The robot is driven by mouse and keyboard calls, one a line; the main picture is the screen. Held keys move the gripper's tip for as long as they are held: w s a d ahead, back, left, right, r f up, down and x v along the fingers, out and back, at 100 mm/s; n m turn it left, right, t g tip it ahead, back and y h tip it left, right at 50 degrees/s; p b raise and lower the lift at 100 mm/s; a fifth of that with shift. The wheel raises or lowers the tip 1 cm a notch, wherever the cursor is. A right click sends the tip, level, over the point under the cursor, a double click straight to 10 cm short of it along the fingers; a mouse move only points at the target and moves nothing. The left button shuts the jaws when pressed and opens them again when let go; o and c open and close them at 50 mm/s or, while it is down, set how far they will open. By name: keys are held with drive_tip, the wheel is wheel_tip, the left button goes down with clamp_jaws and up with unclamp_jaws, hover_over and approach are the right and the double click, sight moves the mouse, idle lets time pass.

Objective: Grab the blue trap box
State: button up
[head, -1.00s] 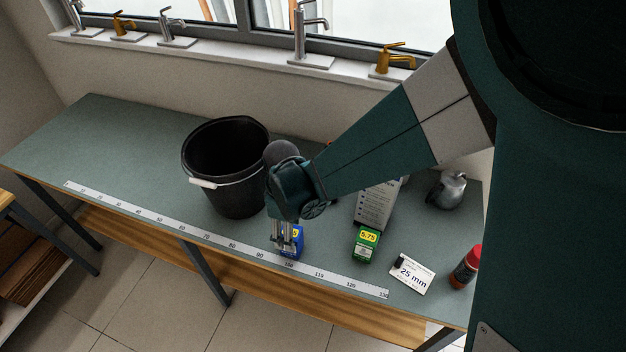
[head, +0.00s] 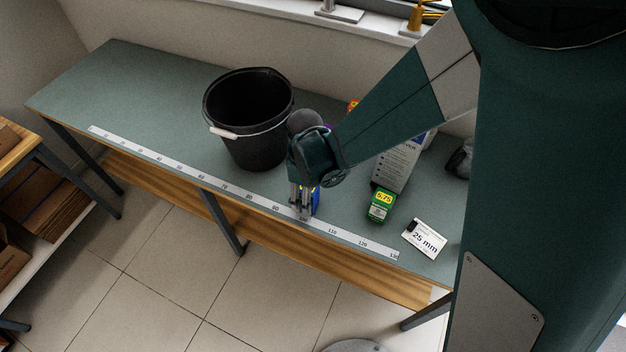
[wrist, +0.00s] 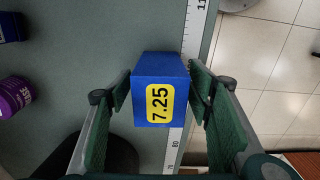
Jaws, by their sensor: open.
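The blue trap box (wrist: 160,68) stands on the bench near the front edge, with a yellow label reading 7.25 in the wrist view. In the head view only a strip of the blue trap box (head: 316,203) shows beside my gripper (head: 302,200), which hides most of it. In the wrist view my gripper (wrist: 160,100) is open, with one green-padded finger on each side of the box. Small gaps seem to show between pads and box; I cannot tell whether either pad touches.
A black bucket (head: 248,140) stands left of my gripper. A green box labelled 5.75 (head: 381,205), a tall grey box (head: 398,165) and a 25 mm card (head: 425,240) are to the right. A ruler strip (head: 180,172) runs along the bench's front. A purple can (wrist: 14,97) lies left in the wrist view.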

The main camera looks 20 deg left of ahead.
drive_tip(key=shift+f, duration=0.9)
drive_tip(key=c, duration=1.1)
